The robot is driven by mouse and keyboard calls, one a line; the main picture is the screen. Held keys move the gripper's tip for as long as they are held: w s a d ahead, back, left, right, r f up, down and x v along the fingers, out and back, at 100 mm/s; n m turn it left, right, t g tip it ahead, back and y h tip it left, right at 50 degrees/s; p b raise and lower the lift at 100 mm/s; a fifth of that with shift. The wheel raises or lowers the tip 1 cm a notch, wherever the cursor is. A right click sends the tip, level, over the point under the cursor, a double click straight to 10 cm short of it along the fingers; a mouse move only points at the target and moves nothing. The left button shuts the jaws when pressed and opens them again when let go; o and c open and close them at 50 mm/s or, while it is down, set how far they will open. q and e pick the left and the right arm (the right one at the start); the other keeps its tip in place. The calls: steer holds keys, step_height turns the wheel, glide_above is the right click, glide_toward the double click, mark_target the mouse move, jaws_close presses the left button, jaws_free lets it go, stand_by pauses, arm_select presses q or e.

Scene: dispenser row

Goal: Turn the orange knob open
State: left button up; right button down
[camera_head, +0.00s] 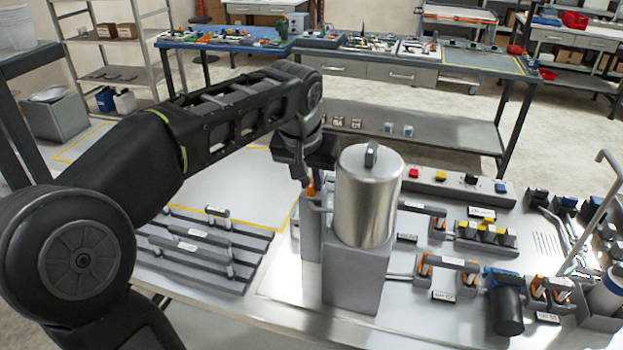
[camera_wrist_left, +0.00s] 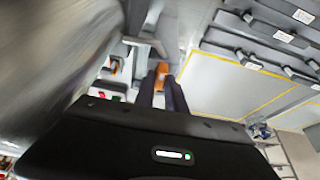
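The orange knob (camera_head: 311,188) shows in the head view as a small orange piece at the left side of a shiny steel cylinder tank (camera_head: 367,195). My left gripper (camera_head: 303,174) is right at it, pointing down, and hides part of it. In the left wrist view the orange knob (camera_wrist_left: 161,69) lies between the tips of the two dark fingers of my left gripper (camera_wrist_left: 162,84). The fingers have a narrow gap; whether they touch the knob cannot be told. My right gripper is in neither view.
The tank stands on a grey block (camera_head: 355,275) close to the right of my left gripper. Grey rails with handles (camera_head: 205,240) lie to the left. Other orange-fitted valves (camera_head: 448,262) and a button panel (camera_head: 455,184) are to the right.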

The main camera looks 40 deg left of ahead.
arm_select(q)
steer(key=o, duration=0.4)
steer(key=shift+c, duration=0.2)
steer(key=v, duration=0.7)
steer(key=shift+r+b, duration=0.4)
steer(key=shift+s, duration=0.1)
